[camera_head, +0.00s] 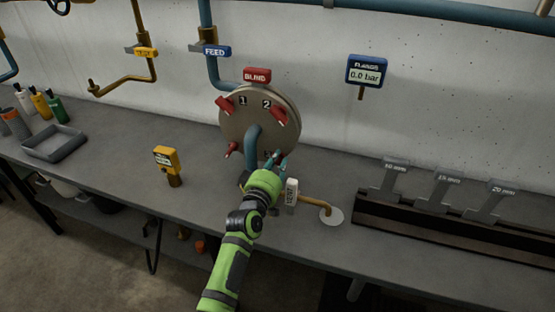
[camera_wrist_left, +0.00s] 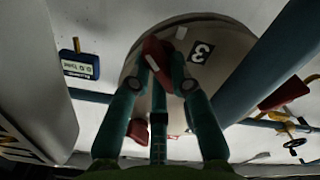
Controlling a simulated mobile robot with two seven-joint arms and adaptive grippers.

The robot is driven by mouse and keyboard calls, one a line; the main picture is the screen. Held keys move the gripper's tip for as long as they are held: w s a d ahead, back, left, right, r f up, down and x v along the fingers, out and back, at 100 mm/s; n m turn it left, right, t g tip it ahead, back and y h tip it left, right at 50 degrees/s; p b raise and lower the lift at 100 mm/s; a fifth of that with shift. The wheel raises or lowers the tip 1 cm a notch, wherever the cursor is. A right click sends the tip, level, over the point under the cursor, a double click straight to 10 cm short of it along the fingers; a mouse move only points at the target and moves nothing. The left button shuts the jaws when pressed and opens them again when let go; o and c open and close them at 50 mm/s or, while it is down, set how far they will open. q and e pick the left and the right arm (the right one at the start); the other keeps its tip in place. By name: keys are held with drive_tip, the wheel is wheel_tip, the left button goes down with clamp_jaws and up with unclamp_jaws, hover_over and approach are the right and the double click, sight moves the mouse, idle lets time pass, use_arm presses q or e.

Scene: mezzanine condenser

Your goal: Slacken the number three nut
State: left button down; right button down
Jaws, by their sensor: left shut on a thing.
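The round flange (camera_head: 236,125) stands above the bench, with a blue pipe (camera_head: 253,146) at its front. Red nuts show at its upper left (camera_head: 224,105), upper right (camera_head: 278,115) and lower left (camera_head: 231,149); labels 1 and 2 are readable. My left gripper (camera_head: 278,161) is at the flange's lower right and hides the nut there. In the left wrist view, its fingers (camera_wrist_left: 164,62) are shut on a red nut (camera_wrist_left: 157,50) beside the label 3 (camera_wrist_left: 201,51). My right gripper is not in view.
A white tagged valve (camera_head: 291,190) and brass pipe (camera_head: 318,201) stand just right of my left gripper. A rack (camera_head: 440,232) with size-marked pieces lies at right. The wall gauge (camera_head: 367,71) reads 0.0 bar. A yellow device (camera_head: 166,160) stands left; a grey tray (camera_head: 54,143) lies farther left.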

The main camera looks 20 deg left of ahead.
use_arm(q)
drive_tip(key=shift+n, duration=1.1)
drive_tip(key=shift+a, duration=0.1)
drive_tip(key=c, duration=1.1)
unclamp_jaws()
drive_tip(key=shift+s, duration=0.1)
drive_tip(key=s, duration=1.1)
drive_tip(key=shift+s+a, duration=0.2)
drive_tip(key=shift+s, duration=0.2)
